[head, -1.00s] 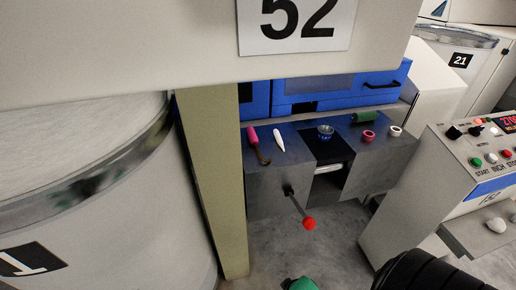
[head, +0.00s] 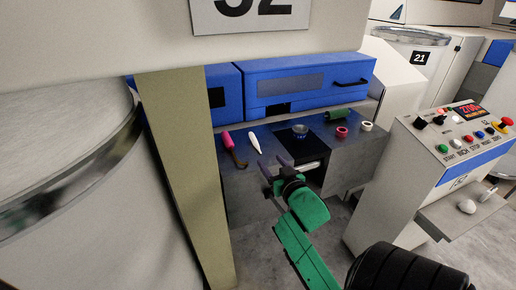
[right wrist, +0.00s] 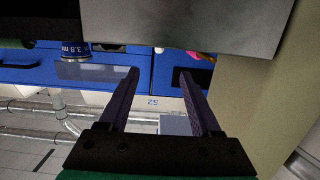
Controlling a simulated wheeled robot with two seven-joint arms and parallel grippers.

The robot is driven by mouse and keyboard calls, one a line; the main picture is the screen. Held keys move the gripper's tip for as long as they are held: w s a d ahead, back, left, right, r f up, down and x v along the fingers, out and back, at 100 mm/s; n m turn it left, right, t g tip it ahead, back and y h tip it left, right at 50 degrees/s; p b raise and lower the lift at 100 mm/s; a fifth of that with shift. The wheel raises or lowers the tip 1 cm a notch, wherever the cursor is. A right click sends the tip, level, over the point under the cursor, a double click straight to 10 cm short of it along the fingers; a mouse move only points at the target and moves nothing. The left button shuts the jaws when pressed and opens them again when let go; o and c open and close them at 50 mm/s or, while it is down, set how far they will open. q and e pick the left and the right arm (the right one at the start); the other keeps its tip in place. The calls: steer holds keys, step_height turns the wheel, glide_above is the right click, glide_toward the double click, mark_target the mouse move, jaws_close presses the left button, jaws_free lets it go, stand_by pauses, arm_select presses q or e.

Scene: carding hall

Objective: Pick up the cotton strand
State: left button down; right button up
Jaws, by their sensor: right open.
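A slim white piece (head: 255,143), tapered at its ends, lies on the dark machine table (head: 352,153). Another white strip (head: 311,166) shows in the gap below the small blue cup (head: 299,131). I cannot tell which of these is the cotton strand. My right gripper (head: 274,162) is in front of the table's front face, below and right of the tapered piece. Its purple fingers are apart and empty. In the right wrist view the open right gripper (right wrist: 158,74) has nothing between its fingers, and the cup (right wrist: 75,46) shows beyond. My left gripper is not in view.
A pink-handled tool (head: 229,144), a green roll (head: 339,115), a red ring (head: 342,132) and a white ring (head: 366,126) lie on the table. A beige post (head: 185,170) stands left. A control panel (head: 455,147) and a shelf (head: 447,217) stand right.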

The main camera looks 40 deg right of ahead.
mark_target(258, 147)
steer(key=x, duration=1.2)
steer(key=shift+w+d+f+p, duration=0.2)
steer(key=shift+w+f+p, duration=0.1)
steer(key=shift+w, duration=0.05)
steer(key=shift+s+r, duration=0.1)
steer(key=c, duration=0.4)
jaws_close()
